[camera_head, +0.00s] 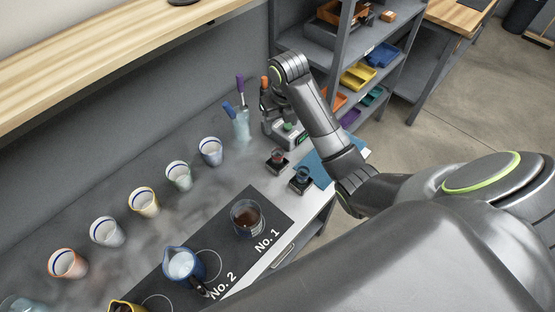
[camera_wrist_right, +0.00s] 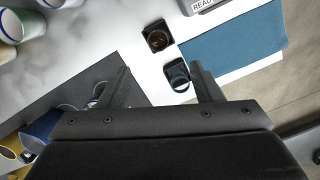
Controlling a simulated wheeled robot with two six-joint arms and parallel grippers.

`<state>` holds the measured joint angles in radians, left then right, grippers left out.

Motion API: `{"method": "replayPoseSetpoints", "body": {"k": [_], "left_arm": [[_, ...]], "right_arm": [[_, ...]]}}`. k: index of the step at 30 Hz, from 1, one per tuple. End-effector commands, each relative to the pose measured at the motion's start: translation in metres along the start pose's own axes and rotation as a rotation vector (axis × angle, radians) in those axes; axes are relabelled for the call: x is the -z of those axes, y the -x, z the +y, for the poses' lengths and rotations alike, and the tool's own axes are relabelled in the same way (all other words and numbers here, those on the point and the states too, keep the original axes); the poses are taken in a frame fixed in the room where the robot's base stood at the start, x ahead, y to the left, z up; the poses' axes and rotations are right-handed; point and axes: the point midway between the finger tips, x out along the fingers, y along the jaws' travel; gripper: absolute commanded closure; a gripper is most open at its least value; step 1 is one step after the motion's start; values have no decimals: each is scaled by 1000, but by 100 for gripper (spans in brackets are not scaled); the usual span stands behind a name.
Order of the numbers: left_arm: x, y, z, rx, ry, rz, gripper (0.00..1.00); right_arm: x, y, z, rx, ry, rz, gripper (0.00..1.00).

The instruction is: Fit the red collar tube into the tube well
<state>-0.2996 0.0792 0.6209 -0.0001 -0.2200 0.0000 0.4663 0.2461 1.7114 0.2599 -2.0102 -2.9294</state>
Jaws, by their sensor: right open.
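A short tube with a reddish-brown round top (camera_wrist_right: 158,39) stands in a black square holder in the right wrist view; it looks like the red collar tube. That holder also shows in the head view (camera_head: 277,162). A second black holder (camera_wrist_right: 177,77) carries a bluish clear tube. A grey device marked READ (camera_wrist_right: 205,5) is cut off at the top edge; I cannot make out the tube well. My right gripper (camera_wrist_right: 160,72) is open and empty, its fingers pointing toward the holders from above. My left gripper is not in view.
A blue cloth (camera_wrist_right: 235,40) lies right of the holders. A black mat (camera_head: 222,228) carries a glass of brown liquid (camera_head: 246,219) and a blue jug (camera_head: 180,264). Several cups stand along the back. A clear beaker (camera_head: 242,128) holds purple- and blue-topped items. Shelving stands behind.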

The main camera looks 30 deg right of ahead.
Motion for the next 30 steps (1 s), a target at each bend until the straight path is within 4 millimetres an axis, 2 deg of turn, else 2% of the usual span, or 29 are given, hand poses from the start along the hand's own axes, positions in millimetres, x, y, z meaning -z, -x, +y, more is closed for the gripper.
{"method": "replayPoseSetpoints", "body": {"k": [21, 25, 30], "left_arm": [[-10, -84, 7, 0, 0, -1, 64], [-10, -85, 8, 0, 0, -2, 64], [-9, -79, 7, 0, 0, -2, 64]], "right_arm": [[1, -78, 0, 0, 4, 0, 41], [2, -101, 1, -1, 2, 4, 41], [1, -117, 1, 0, 3, 2, 41]]}}
